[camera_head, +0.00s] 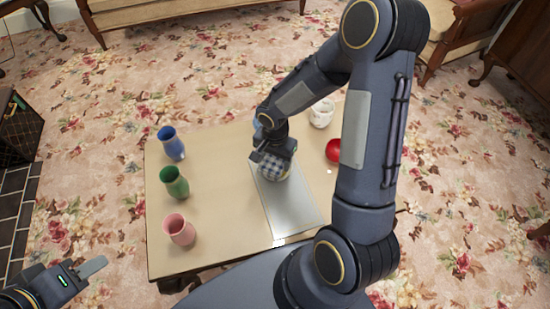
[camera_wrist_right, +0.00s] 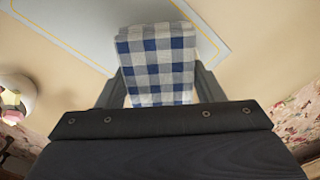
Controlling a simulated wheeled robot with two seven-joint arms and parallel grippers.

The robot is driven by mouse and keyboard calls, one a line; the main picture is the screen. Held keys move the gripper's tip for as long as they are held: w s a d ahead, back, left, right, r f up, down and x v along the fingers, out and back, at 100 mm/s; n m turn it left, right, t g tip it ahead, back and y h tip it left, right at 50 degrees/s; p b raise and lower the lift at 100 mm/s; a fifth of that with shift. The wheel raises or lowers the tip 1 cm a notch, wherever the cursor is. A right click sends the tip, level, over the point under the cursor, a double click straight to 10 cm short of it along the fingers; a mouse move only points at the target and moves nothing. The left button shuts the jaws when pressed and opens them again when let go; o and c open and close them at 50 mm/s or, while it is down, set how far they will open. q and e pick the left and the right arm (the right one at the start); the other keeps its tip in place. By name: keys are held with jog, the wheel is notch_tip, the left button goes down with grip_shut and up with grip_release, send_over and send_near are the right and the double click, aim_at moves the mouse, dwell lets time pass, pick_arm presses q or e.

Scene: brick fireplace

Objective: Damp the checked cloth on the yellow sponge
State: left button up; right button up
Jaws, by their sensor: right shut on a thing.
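The blue-and-white checked cloth (camera_head: 272,168) is in my right gripper (camera_head: 272,154), low over the far part of a grey mat (camera_head: 292,212) on the table. In the right wrist view the cloth (camera_wrist_right: 157,62) is folded into a pad between the two fingers of the right gripper (camera_wrist_right: 158,88), which is shut on it. I cannot tell whether the cloth touches the mat. I do not see the yellow sponge in either view. My left gripper (camera_head: 84,270) is at the lower left, off the table, with no thing seen in it; its opening is unclear.
Blue (camera_head: 171,143), green (camera_head: 174,181) and pink (camera_head: 180,230) vases stand along the left of the table (camera_head: 222,190). A white jar (camera_head: 321,114) and a red round object (camera_head: 333,150) are at the right, near my right arm. Bare tabletop lies between vases and mat.

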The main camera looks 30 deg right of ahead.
aim_at(275, 159)
jog(key=shift+s+f+b, duration=0.1)
jog(key=shift+f+b, duration=0.35)
jog(key=shift+b, duration=0.2)
dwell(1.6)
jog(key=shift+r, duration=0.15)
jog(key=shift+r+p, duration=2.45)
jog(key=shift+r, duration=0.95)
